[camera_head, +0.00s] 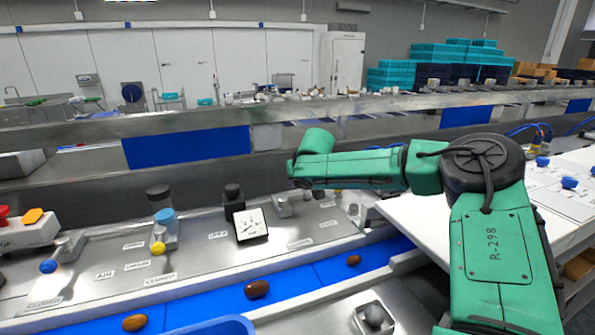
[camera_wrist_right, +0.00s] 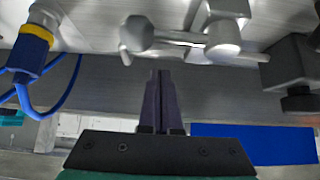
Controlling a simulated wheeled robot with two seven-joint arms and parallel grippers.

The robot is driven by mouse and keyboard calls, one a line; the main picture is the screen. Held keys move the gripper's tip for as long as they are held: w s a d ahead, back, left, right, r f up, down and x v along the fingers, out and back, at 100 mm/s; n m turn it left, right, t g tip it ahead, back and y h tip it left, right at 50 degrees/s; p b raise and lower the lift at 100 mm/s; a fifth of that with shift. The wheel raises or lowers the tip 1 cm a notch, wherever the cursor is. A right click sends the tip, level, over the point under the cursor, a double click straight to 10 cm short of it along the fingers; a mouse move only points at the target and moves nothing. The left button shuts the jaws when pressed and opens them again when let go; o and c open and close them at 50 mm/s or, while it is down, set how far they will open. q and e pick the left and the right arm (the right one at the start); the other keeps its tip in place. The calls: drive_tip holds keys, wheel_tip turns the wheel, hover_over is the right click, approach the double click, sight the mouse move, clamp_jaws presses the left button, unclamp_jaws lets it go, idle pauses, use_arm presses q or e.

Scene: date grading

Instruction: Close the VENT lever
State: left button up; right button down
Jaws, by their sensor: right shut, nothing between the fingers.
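In the head view my right arm reaches in from the right over the grey control panel (camera_head: 200,255); its fingers are not clear there. In the wrist view my right gripper (camera_wrist_right: 158,75) is shut and empty. Its fingertips point toward a grey metal lever (camera_wrist_right: 165,38) with a rounded end, with a small gap between them. I cannot read which lever is VENT. In the head view, small metal fittings (camera_head: 282,207) stand near the panel's back right, and a square dial gauge (camera_head: 250,225) stands left of them. My left gripper is not in view.
A yellow knob (camera_head: 158,247) and a blue knob (camera_head: 48,266) are on the panel's left. A blue belt (camera_head: 210,308) with several brown dates runs in front. In the wrist view a blue-banded fitting with a blue hose (camera_wrist_right: 28,50) and a dark block (camera_wrist_right: 292,75) flank the lever.

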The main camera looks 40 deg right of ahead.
sight(300, 197)
drive_tip(key=s, duration=0.2)
drive_tip(key=s+a+p, duration=0.1)
drive_tip(key=s, duration=0.1)
drive_tip(key=shift+s+a, duration=0.2)
drive_tip(key=shift+s, duration=0.2)
drive_tip(key=shift+w+f, duration=0.25)
drive_tip(key=shift+w, duration=0.15)
drive_tip(key=shift+s+m+h+b, duration=0.3)
drive_tip(key=shift+m+h+b, duration=0.1)
drive_tip(key=shift+m, duration=0.2)
drive_tip(key=shift+a+g, duration=0.1)
drive_tip(key=shift+g, duration=0.2)
drive_tip(key=shift+m+h+b, duration=0.4)
drive_tip(key=shift+m, duration=0.1)
